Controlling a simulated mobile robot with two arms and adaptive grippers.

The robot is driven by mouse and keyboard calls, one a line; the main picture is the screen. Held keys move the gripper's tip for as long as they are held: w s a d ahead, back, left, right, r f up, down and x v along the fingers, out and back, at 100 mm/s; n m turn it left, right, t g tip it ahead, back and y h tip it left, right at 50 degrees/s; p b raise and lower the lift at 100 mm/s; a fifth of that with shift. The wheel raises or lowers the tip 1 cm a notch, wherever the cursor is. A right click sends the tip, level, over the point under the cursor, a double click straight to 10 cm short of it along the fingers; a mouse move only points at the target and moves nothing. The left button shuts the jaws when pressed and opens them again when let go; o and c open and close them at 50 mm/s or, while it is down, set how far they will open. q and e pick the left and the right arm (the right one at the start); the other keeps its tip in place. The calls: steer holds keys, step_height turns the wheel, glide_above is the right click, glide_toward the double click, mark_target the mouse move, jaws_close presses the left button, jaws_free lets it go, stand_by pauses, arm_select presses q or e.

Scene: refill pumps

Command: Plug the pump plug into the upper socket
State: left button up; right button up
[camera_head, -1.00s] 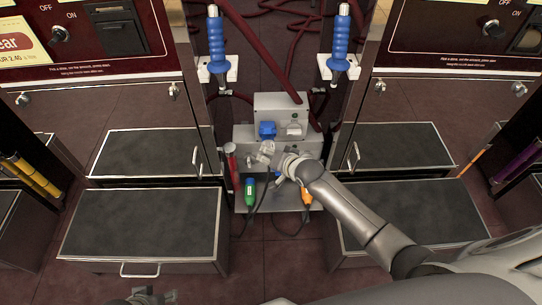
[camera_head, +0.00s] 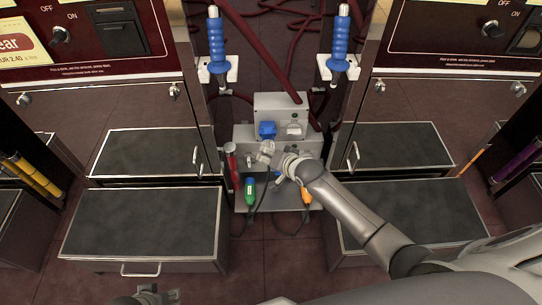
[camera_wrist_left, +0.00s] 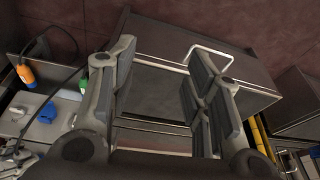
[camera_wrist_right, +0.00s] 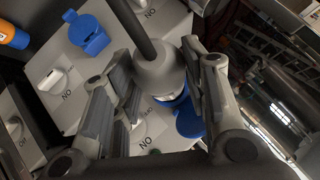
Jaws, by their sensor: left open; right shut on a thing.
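My right gripper (camera_head: 270,154) reaches in from the right, in front of the grey socket boxes. In the right wrist view the right gripper (camera_wrist_right: 155,90) is shut on the grey pump plug (camera_wrist_right: 158,75), whose dark cable runs up. Its front end overlaps the upper socket (camera_wrist_right: 190,122) with its blue lid; how far in it sits is hidden. The upper socket also shows blue in the head view (camera_head: 267,130). Another blue-lidded socket (camera_wrist_right: 88,35) is clear of the plug. My left gripper (camera_wrist_left: 155,90) is open and empty.
A grey switch (camera_head: 293,129) is beside the upper socket. A green connector (camera_head: 250,190) and an orange one (camera_head: 306,195) hang below with cables. Two blue-handled nozzles (camera_head: 216,40) flank the boxes. Dark-topped steps (camera_head: 140,222) stand on both sides.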

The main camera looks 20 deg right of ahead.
arm_select(q)
steer(key=shift+s+r, duration=0.1)
steer(key=shift+s, duration=0.15)
arm_select(e)
steer(key=shift+w, duration=0.3)
arm_select(q)
steer(key=shift+s+r, duration=0.15)
steer(key=shift+r, duration=0.15)
arm_select(e)
steer(key=shift+w+d, duration=0.15)
steer(key=shift+w, duration=0.2)
arm_select(q)
steer(key=shift+r, duration=0.4)
arm_select(e)
steer(key=shift+w+d, duration=0.1)
steer(key=shift+w, duration=0.2)
arm_select(q)
steer(key=shift+r+b, duration=0.1)
steer(key=shift+b, duration=0.2)
arm_select(e)
steer(key=shift+w, duration=0.2)
arm_select(q)
steer(key=shift+r, duration=0.3)
steer(key=shift+a+r, duration=0.1)
steer(key=shift+r, duration=0.35)
arm_select(e)
steer(key=shift+w+d, duration=0.2)
steer(key=shift+w, duration=0.2)
